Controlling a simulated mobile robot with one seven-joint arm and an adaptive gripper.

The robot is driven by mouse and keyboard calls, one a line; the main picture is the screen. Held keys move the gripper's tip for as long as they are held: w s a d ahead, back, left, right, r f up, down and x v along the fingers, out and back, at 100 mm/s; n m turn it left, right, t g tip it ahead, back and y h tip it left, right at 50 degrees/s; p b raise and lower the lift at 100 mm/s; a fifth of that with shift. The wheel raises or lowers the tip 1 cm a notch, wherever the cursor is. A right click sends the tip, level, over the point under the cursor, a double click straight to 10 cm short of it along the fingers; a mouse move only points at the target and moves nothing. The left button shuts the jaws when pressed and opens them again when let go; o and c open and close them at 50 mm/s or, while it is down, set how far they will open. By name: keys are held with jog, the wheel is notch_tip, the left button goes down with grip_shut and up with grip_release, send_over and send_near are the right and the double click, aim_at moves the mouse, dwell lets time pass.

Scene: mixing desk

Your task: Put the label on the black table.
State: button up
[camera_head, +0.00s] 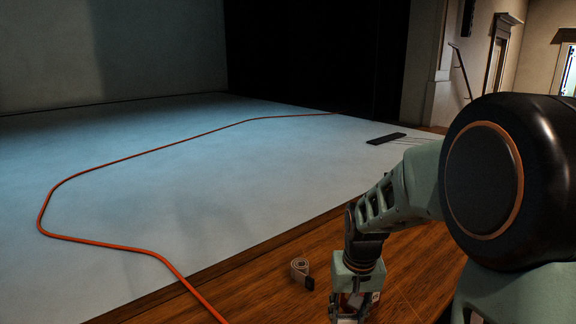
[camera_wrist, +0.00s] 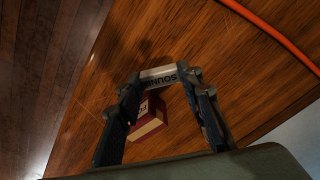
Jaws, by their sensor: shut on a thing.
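In the wrist view, a small white label (camera_wrist: 160,76) with dark letters reading "SOUN…" upside down spans the gap between the fingertips of my gripper (camera_wrist: 163,88). My gripper is shut on the label, above a brown wooden surface. In the head view, my gripper (camera_head: 350,309) is at the bottom, right of centre, over the same wood; the label is hard to make out there. I cannot pick out a black table in either view.
A red and cream box (camera_wrist: 148,122) shows between my fingers; its height is unclear. An orange cable (camera_head: 150,151) crosses the pale floor. A flat black object (camera_head: 386,138) lies farther back.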

aim_at(347, 320)
jog(key=shift+s+r+p, duration=0.3)
jog(key=shift+r+p, duration=0.4)
jog(key=shift+p, duration=0.7)
jog(key=shift+s+r+p, duration=0.25)
jog(key=shift+r+p, duration=0.45)
jog(key=shift+p, duration=0.7)
jog(key=shift+s+r+p, duration=0.2)
jog(key=shift+s+p, duration=0.05)
jog(key=shift+p, duration=0.75)
